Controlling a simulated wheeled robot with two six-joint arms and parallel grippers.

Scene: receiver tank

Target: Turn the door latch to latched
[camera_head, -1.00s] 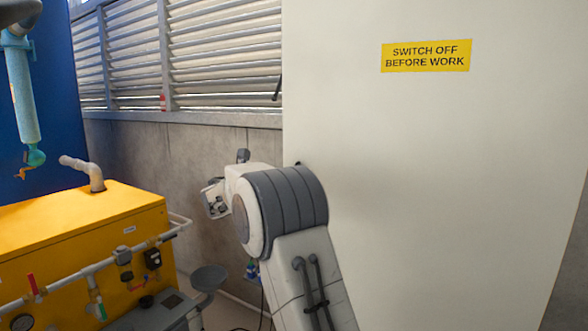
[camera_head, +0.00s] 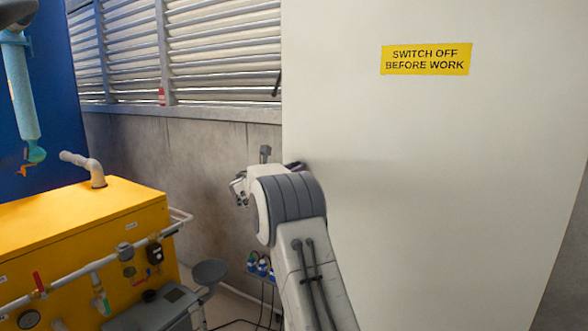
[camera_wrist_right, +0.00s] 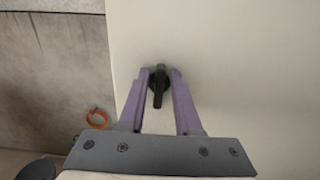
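The door latch is a black handle (camera_wrist_right: 158,92) on a round black base, set on the pale door (camera_wrist_right: 235,60) near its left edge. In the right wrist view the handle points straight down the picture. My right gripper (camera_wrist_right: 159,74) has its two purple fingers apart, one on each side of the handle. I cannot tell whether either finger touches it. In the head view my right arm reaches the left edge of the door (camera_head: 430,180), and the fingers and latch are hidden behind the wrist. My left gripper is not in view.
A yellow sign (camera_head: 426,59) is on the upper door. A yellow tank unit (camera_head: 75,235) with pipes and valves stands at left. Blue plugs (camera_head: 262,267) and cables are low on the wall behind my arm. An orange ring (camera_wrist_right: 97,118) shows beside the door edge.

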